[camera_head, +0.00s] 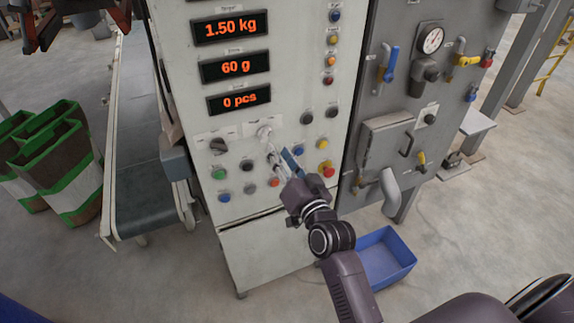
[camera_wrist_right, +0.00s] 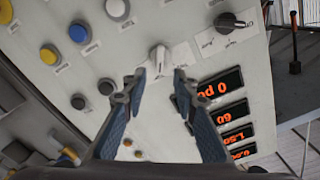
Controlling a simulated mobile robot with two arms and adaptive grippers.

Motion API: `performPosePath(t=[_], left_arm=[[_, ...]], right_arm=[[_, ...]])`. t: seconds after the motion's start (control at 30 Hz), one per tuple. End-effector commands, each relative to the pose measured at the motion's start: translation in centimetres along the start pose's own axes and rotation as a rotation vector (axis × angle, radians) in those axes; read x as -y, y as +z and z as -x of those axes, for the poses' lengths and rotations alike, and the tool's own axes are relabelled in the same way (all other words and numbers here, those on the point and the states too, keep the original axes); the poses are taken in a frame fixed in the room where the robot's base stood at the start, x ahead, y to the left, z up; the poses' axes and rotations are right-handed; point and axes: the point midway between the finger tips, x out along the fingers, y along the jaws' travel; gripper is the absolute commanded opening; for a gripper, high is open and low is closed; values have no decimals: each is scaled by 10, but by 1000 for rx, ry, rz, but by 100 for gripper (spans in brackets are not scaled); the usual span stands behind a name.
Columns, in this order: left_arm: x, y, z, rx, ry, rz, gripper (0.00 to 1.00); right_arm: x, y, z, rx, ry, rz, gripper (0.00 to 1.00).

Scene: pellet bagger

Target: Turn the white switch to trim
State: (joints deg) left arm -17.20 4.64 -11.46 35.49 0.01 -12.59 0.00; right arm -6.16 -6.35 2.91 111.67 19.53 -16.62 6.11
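The white switch (camera_head: 264,132) is a small knob on a pale plate, on the grey control panel below the "0 pcs" display. It also shows in the right wrist view (camera_wrist_right: 158,60), where the panel appears upside down. My right gripper (camera_head: 279,156) is just below the switch in the head view. In the wrist view its two blue-padded fingers (camera_wrist_right: 160,78) are apart, with a gap between the tips. The knob shows beyond this gap, and no contact is visible. The labels around the switch are too small to read. My left gripper is not in view.
A black rotary switch (camera_head: 218,146) sits left of the white one. Several coloured buttons and a red emergency knob (camera_head: 327,169) lie around my right gripper. A conveyor (camera_head: 148,204) stands left, a grey cabinet with valves (camera_head: 400,110) right, and a blue bin (camera_head: 385,262) on the floor.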

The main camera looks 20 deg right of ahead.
Motion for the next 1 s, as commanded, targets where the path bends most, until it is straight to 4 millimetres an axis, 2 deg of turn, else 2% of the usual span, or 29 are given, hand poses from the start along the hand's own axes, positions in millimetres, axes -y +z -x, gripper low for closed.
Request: performPosePath(t=[0.1,0.3,0.87,0.93,1.0], left_arm=[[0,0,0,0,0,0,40],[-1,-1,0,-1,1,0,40],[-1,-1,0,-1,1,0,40],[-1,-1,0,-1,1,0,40],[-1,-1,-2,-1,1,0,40]], right_arm=[[0,0,22,2,0,1,27],[0,0,42,0,0,1,27],[0,0,47,-1,-1,0,27],[-1,3,47,6,1,1,27],[-7,17,46,28,10,8,27]])
